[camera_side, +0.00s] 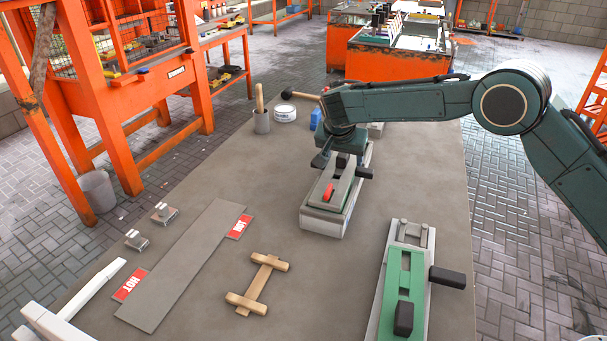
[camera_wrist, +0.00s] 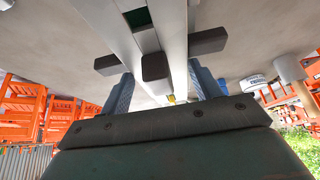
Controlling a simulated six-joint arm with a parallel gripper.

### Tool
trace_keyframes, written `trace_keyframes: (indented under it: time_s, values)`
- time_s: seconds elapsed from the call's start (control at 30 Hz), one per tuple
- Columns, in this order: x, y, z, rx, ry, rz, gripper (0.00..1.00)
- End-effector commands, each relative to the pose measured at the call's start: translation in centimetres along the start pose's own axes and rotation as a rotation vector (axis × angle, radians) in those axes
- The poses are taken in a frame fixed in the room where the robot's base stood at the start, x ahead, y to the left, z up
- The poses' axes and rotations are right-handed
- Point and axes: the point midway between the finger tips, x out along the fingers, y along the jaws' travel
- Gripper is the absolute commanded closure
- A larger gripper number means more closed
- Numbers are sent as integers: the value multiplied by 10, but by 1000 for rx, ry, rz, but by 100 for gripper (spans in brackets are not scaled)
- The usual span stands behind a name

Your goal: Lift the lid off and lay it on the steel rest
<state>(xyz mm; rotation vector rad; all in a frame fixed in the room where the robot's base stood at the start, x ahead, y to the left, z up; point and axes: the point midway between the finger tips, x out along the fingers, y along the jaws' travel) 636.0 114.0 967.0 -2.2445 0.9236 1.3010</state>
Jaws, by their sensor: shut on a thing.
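A long grey mould (camera_side: 322,223) stands on the table under my gripper (camera_side: 342,165). Its narrow grey top piece, seemingly the lid (camera_side: 343,189), has a red part and a green strip on it. In the wrist view two pale rails (camera_wrist: 174,35) run away from me, with a black block (camera_wrist: 155,70) between them. My gripper (camera_wrist: 161,88) is shut, with its blue-grey fingers on either side of the rails and a black block at each finger's end. I cannot tell whether the lid is raised. A long flat grey plate (camera_side: 183,267) with red HOT labels, seemingly the steel rest, lies bare at left.
A second mould with a green top (camera_side: 391,285) and black blocks stands at right front. A wooden H-shaped piece (camera_side: 258,285) lies between. Small metal brackets (camera_side: 164,213) sit left of the plate.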

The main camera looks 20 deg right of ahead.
Motion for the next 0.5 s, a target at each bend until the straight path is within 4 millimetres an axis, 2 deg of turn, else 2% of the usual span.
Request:
trace_keyframes:
  time_s: [0.23, 0.27, 0.3, 0.4, 0.5]
  values:
    - [0, 0, 0, 2, 1, -1, 78]
    - [0, 0, 0, 1, 1, -1, 35]
    - [0, 0, 0, 1, 1, -1, 27]
    - [1, 0, 0, 1, 1, 0, 11]
    - [1, 0, 0, 1, 1, 0, 11]
